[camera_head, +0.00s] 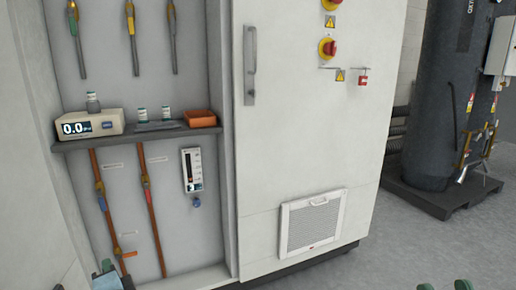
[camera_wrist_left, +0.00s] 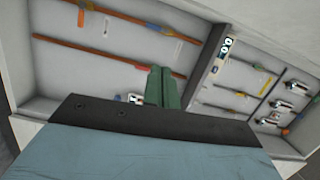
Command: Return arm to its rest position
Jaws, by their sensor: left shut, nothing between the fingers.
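My left gripper (camera_head: 107,267) shows at the bottom left of the head view, low in front of the open cabinet bay. Its green fingers also show in the left wrist view (camera_wrist_left: 163,87), pressed together with nothing between them. The fingers point toward the cabinet's back panel. Most of my left arm is outside the head view. Small green parts of my right gripper (camera_head: 444,286) show at the bottom right edge of the head view. They are cut off, so I cannot tell how its jaws stand.
The bay has a dark shelf (camera_head: 130,137) holding a display unit (camera_head: 90,123), small vials and an orange tray (camera_head: 200,118). Copper pipes (camera_head: 150,210) and a flow meter (camera_head: 192,170) are below it. A closed cabinet door (camera_head: 310,130) stands right of the bay. Floor (camera_head: 425,245) is open at the right.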

